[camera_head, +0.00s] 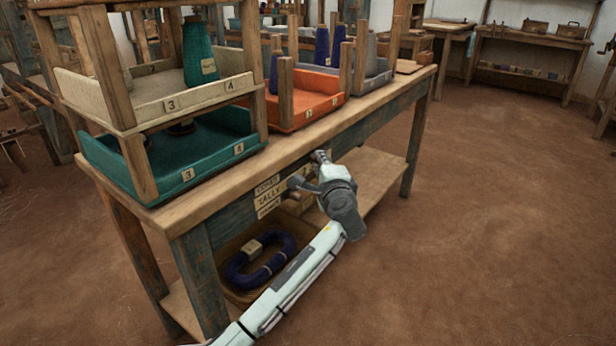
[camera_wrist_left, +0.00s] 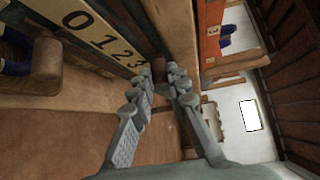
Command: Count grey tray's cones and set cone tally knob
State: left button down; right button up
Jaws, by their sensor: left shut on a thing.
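The grey tray (camera_head: 378,76) stands at the far right of the bench top, partly hidden by wooden posts. Two dark blue cones (camera_head: 322,46) show in or just in front of it; I cannot tell how many cones it holds. My left gripper (camera_head: 318,157) is at the bench's front rail, right of the tally label (camera_head: 268,195). In the left wrist view its fingertips (camera_wrist_left: 161,72) are closed around a small brown knob (camera_wrist_left: 159,62), beyond the 3 on the number strip (camera_wrist_left: 102,35). My right gripper is not in view.
An orange tray (camera_head: 302,112) with a blue cone (camera_head: 273,72) stands mid-bench. A teal tray (camera_head: 210,150) stands left under a cream tray (camera_head: 190,92) with a green cone (camera_head: 199,55). A basket with dark yarn (camera_head: 262,262) sits below. The floor at right is clear.

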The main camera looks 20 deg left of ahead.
pick_arm(q)
jog(key=shift+w, duration=0.25)
jog(key=c, duration=1.5)
grip_release()
jog(key=shift+o, duration=0.2)
jog(key=shift+d, duration=0.1)
jog(key=v, duration=1.2)
